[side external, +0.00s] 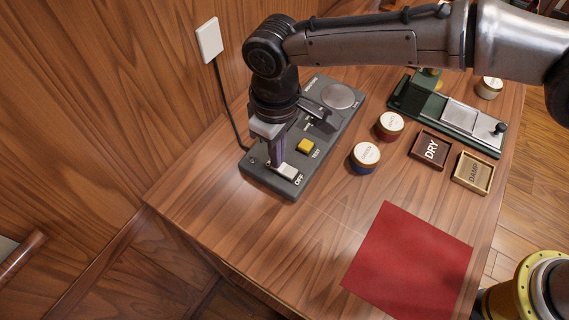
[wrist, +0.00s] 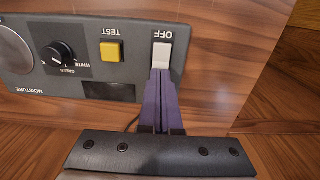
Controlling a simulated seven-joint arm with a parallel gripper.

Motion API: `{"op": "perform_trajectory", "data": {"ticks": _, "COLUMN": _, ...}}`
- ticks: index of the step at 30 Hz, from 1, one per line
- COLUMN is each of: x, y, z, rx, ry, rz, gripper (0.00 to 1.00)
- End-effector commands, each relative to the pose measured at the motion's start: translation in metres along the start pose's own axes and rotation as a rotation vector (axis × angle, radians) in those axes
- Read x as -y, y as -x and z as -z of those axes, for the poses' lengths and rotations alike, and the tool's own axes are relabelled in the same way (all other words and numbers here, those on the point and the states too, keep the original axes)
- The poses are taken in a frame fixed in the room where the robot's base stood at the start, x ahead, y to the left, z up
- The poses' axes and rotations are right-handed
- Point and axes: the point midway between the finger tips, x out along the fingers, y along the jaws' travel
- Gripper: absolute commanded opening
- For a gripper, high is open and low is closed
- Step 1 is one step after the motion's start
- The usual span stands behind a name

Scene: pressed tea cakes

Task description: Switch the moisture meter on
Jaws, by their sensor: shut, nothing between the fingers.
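The moisture meter (side external: 265,178) is a dark grey box lying on the wooden table, with a round metal plate at its far end. Its white rocker switch (side external: 286,172) is at the near end beside the word OFF; the switch also shows in the wrist view (wrist: 161,57). My gripper (side external: 277,164) is shut and empty, pointing down over the switch. In the wrist view its purple fingertips (wrist: 159,72) are together at the edge of the switch opposite OFF. I cannot tell whether they touch it. The fingers hide part of the switch.
The meter carries a yellow TEST button (side external: 305,146) and a black dial (wrist: 58,53). Two round tins (side external: 366,156), DRY (side external: 431,150) and DAMP (side external: 472,173) trays and a green device (side external: 410,97) stand to the right. A red mat (side external: 410,255) lies in front.

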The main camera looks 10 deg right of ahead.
Motion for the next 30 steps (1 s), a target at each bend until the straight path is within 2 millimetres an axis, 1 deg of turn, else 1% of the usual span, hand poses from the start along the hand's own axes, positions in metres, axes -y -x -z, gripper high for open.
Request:
{"op": "perform_trajectory", "data": {"ticks": 8, "x": 0.000, "y": -0.005, "z": -0.001, "rx": 0.003, "ry": 0.000, "rz": 0.000, "gripper": 0.00}}
{"op": "perform_trajectory", "data": {"ticks": 12, "x": 0.000, "y": -0.003, "z": 0.000, "rx": 0.001, "ry": 0.000, "rz": 0.000, "gripper": 0.00}}
{"op": "perform_trajectory", "data": {"ticks": 30, "x": 0.000, "y": 0.040, "z": 0.000, "rx": 0.000, "ry": 0.000, "rz": 0.000, "gripper": 0.00}}
